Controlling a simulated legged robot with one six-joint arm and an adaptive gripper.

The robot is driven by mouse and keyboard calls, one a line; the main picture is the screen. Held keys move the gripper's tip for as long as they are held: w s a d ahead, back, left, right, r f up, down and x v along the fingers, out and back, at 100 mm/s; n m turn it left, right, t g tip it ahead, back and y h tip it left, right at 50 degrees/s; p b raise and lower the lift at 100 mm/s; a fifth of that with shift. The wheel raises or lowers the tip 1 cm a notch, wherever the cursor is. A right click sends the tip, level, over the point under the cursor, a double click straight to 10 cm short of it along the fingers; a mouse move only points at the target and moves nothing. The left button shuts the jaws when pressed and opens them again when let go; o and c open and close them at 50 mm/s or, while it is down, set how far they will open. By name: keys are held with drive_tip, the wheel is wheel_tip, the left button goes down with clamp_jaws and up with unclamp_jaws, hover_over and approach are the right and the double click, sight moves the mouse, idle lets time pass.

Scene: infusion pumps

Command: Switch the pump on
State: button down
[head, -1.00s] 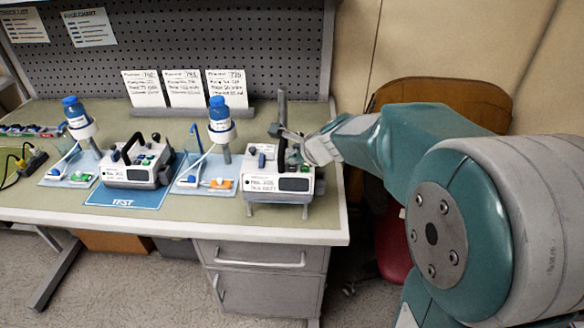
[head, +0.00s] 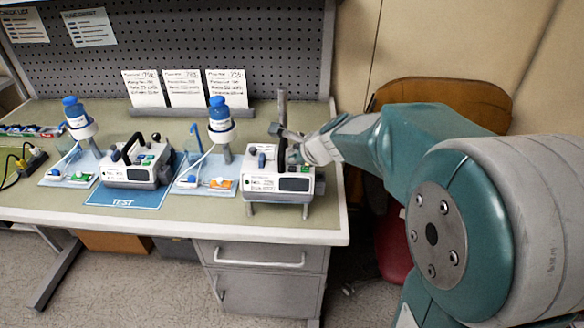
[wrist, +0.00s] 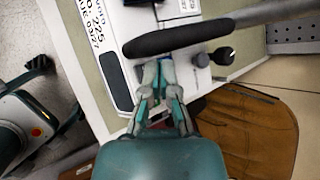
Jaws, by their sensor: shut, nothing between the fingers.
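A white pump (head: 257,184) with a dark display and a dark carrying handle stands on a grey stand at the right end of the bench. My gripper (head: 297,157) reaches it from the right, with its fingertips over the display end of its top. In the wrist view the gripper (wrist: 161,72) is shut and empty, its tips between the black handle (wrist: 180,38) and the display (wrist: 117,82). A bit of blue shows at the tips; I cannot tell whether they touch it. A second pump (head: 128,174) with a raised black handle sits on the blue TEST mat (head: 120,199).
Blue-capped bottles (head: 75,112) and (head: 219,114) stand on holders beside the pumps. Three white cards (head: 184,88) stand at the back, before the pegboard (head: 200,50). A brown chair (head: 440,95) is right of the bench. A grey pole (head: 282,105) rises behind the right pump.

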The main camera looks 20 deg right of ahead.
drive_tip(key=shift+f, duration=0.35)
drive_tip(key=shift+f, duration=0.45)
idle(0.9)
drive_tip(key=shift+r, duration=0.85)
drive_tip(key=shift+r, duration=2.5)
